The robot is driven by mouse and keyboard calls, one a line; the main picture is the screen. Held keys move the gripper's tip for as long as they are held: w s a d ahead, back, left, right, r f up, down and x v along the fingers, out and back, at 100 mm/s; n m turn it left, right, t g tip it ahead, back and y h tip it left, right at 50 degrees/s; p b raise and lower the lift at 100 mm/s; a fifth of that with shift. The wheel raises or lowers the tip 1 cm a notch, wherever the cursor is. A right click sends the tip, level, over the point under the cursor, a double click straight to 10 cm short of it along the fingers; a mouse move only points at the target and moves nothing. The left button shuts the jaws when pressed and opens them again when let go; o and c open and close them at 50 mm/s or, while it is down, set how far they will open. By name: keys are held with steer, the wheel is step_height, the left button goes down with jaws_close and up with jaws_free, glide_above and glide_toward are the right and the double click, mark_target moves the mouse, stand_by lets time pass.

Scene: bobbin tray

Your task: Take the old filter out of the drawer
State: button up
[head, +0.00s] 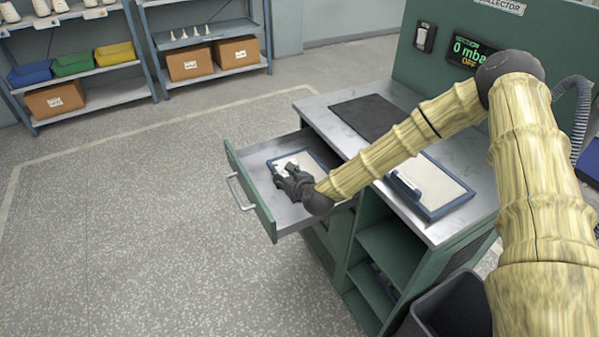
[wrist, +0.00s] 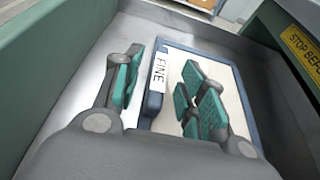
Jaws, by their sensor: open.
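The drawer (head: 262,212) of the green cabinet is pulled open. A filter (head: 318,160) with a blue frame and pale panel lies flat inside it. In the wrist view the filter (wrist: 236,77) shows a white label reading "FINE" on its blue left bar. My gripper (head: 285,172) is inside the drawer, over the filter. In the wrist view my gripper (wrist: 160,98) has its teal-padded fingers spread, with the labelled bar between them. I cannot tell whether the fingers touch the bar. A second blue-framed filter (head: 452,207) lies on the cabinet top.
A dark mat (head: 368,119) lies on the cabinet top (head: 322,107). A dark bin (head: 440,312) stands at the cabinet's front right. A yellow sign starting "STOP BEFO" (wrist: 303,52) is beside the drawer. The floor to the left is clear.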

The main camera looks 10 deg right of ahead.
steer(key=shift+w+a+f, duration=0.1)
steer(key=shift+w+f, duration=0.1)
steer(key=shift+w, duration=0.25)
steer(key=shift+c, duration=0.5)
jaws_close()
steer(key=shift+r, duration=0.1)
